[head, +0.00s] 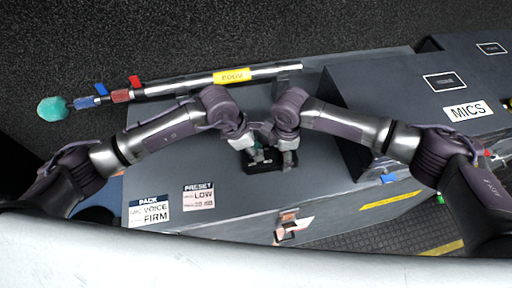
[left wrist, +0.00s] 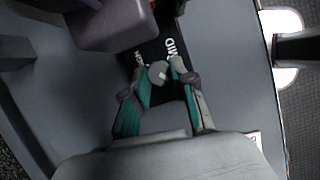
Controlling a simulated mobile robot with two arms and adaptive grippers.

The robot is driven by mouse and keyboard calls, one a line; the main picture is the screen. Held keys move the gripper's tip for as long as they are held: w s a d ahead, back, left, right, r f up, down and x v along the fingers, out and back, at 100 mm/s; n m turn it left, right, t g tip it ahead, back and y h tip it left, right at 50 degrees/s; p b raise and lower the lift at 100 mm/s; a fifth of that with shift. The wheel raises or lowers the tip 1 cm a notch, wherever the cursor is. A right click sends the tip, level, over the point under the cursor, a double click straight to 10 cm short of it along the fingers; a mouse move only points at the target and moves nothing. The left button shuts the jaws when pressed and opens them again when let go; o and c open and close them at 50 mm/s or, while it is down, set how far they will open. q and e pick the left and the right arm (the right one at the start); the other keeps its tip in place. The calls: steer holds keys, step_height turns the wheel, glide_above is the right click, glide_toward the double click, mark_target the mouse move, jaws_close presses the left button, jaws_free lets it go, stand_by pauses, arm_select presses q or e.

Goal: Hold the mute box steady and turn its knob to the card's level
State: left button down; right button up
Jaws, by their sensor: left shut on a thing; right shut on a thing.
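The mute box (head: 262,168) is a small black box on the grey case top, largely covered by my grippers in the head view. In the left wrist view the box (left wrist: 172,48) shows white lettering, including "MID", and a round grey knob (left wrist: 158,73). My left gripper (head: 257,154) has its teal-padded fingers on either side of the knob and is shut on it; it also shows in the left wrist view (left wrist: 160,80). My right gripper (head: 287,158) is shut on the box's right side; its fingertips are partly hidden. The preset card (head: 199,196) reads "LOW".
A second card (head: 149,210) reads "PACK VOICE FIRM". A boom pole (head: 200,82) with a teal tip lies along the case's far edge. A raised grey case (head: 420,100) labelled "MICS" stands at right.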

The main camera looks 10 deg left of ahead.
arm_select(q)
steer(key=shift+n, duration=0.4)
steer(key=c, duration=0.9)
jaws_free()
steer(key=v, duration=1.2)
steer(key=shift+s, duration=0.15)
arm_select(e)
steer(key=o, duration=1.3)
